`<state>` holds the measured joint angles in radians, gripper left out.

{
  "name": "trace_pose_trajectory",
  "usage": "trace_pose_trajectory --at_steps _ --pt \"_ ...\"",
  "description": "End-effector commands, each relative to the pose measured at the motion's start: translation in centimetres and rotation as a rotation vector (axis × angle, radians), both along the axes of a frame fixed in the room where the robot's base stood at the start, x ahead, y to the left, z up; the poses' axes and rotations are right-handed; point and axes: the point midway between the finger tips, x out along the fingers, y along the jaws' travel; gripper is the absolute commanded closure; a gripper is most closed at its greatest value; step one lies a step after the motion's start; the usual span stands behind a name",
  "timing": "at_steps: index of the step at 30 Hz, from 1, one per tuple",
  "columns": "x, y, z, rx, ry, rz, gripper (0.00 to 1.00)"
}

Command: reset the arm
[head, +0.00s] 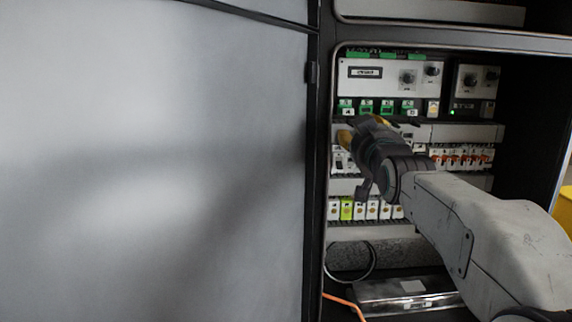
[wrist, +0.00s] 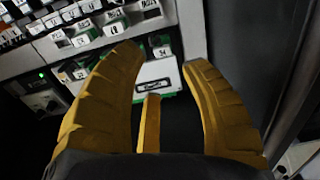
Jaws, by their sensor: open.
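My gripper (wrist: 168,75) shows in the wrist view with its yellow ribbed fingers spread apart and nothing between them. In the head view my gripper (head: 348,137) is partly hidden by my dark wrist, with a bit of yellow showing. My arm reaches from the lower right toward the open electrical cabinet, and the gripper is in front of its upper rows. I cannot tell whether the fingers touch anything there.
A grey control unit (head: 390,79) with knobs sits at the cabinet top. Breakers with orange switches (head: 462,157) are right of my wrist. A large grey panel (head: 150,160) fills the left. A black cable loop (head: 350,262) and an orange cable (head: 345,303) lie low.

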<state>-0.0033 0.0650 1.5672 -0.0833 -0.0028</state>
Motion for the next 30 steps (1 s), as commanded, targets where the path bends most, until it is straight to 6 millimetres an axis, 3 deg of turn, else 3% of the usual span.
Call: trace_pose_trajectory --at_steps 1,8,18,24,30 --pt "-1.4 0.0 1.3 0.000 0.070 -0.001 0.58" --pt "-8.8 -0.1 -1.9 -0.002 0.410 -0.002 0.58" --pt "-23.7 -0.2 -6.2 -0.003 0.898 -0.004 0.58" --pt "-31.7 -0.2 -7.9 -0.004 1.119 -0.003 0.58" --pt "-36.4 -0.2 -8.9 -0.003 1.247 -0.004 0.58"
